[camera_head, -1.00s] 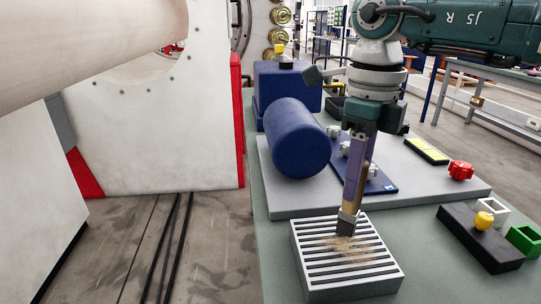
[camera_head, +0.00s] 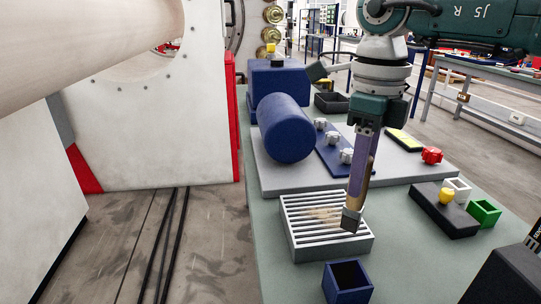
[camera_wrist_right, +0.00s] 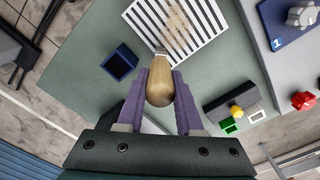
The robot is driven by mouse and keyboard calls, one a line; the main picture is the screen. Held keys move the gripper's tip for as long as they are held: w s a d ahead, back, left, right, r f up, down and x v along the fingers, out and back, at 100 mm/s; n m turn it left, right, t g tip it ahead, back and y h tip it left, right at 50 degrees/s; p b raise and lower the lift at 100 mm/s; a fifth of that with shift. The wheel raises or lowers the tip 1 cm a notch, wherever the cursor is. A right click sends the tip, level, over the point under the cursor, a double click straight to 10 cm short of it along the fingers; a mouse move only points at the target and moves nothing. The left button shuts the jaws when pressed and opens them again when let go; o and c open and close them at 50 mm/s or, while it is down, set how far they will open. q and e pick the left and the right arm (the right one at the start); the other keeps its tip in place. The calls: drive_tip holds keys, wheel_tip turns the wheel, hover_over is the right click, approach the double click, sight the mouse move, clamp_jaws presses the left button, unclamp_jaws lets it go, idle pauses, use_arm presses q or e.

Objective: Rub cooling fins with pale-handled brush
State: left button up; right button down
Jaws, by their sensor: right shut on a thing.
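The cooling fins (camera_head: 298,238) are a pale slatted block on the green bench, with a sandy brown smear (camera_head: 318,213) across the middle slats. My right gripper (camera_head: 357,185) points down over the block's right part, its purple fingers shut on the pale wooden handle of the brush (camera_head: 367,176). The bristles are hidden, so contact is unclear. My left gripper is out of view.
An open navy box (camera_head: 346,284) stands just in front of the fins. A grey plate (camera_head: 400,173) with a blue cylinder (camera_head: 286,128) lies behind. A black block with a yellow knob (camera_head: 446,196) and green box (camera_head: 484,213) are to the right. The green bench is bare between them.

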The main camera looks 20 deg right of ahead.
drive_tip(key=shift+w+d+r+p, duration=0.1)
drive_tip(key=shift+w+r+p, duration=0.15)
drive_tip(key=shift+r, duration=0.6)
drive_tip(key=shift+r+p, duration=1.95)
drive_tip(key=shift+r, duration=0.5)
drive_tip(key=shift+s, duration=0.1)
